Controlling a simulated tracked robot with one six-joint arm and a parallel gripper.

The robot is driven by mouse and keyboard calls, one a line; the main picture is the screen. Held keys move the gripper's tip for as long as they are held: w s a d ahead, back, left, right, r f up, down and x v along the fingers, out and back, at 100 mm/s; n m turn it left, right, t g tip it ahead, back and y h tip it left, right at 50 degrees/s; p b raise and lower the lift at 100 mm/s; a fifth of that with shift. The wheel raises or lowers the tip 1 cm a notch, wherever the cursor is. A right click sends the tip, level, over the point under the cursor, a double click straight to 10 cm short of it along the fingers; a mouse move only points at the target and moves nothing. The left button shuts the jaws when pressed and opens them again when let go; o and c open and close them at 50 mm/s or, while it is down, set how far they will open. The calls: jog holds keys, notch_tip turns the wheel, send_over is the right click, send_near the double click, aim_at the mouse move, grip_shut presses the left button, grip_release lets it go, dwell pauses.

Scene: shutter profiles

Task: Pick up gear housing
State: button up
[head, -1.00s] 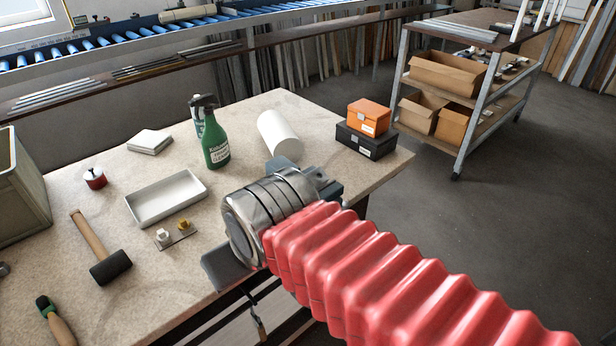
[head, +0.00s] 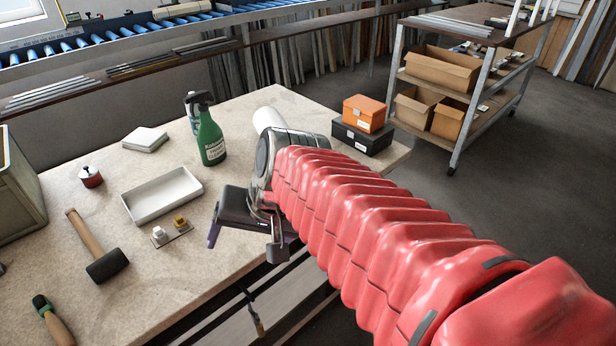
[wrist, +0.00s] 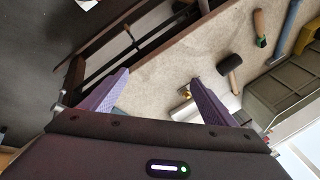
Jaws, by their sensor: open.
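A small grey plate with a white block and a brass-coloured piece lies on the bench in front of the white tray; it may be the gear housing (head: 170,233). In the wrist view its brass-coloured piece (wrist: 185,94) shows beside the right finger, which partly hides the rest. My gripper (head: 214,232) is above the bench near its front edge, to the right of the plate and apart from it. In the wrist view my gripper (wrist: 160,78) has its two purple fingers wide apart with only bare bench between their tips.
Orange (head: 364,113) and black (head: 361,138) boxes are at the right corner.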

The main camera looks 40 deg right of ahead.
jog(key=w+d+m, duration=0.1)
jog(key=d+m, duration=0.1)
jog(key=w+d+m, duration=0.1)
jog(key=d+m, duration=0.1)
jog(key=w+d+m+t+y, duration=0.1)
jog(key=d+m, duration=0.1)
jog(key=shift+w+d+f, duration=0.2)
jog(key=shift+w+d, duration=0.1)
jog(key=shift+d, duration=0.05)
jog(key=s+d+m+t, duration=0.1)
jog(key=d+m+t, duration=0.1)
jog(key=d+m, duration=0.5)
jog(key=s+d+m+t+h, duration=0.1)
jog(key=d+m+t, duration=0.1)
jog(key=d+m, duration=0.5)
jog(key=s+d+m+t+h, duration=0.1)
jog(key=d+m+t, duration=0.2)
jog(key=d+m, duration=0.4)
jog(key=shift+s+d+m, duration=0.25)
jog(key=shift+s+m, duration=0.15)
jog(key=shift+m, duration=0.2)
jog(key=shift+x, duration=4.3)
jog(key=shift+d, duration=0.1)
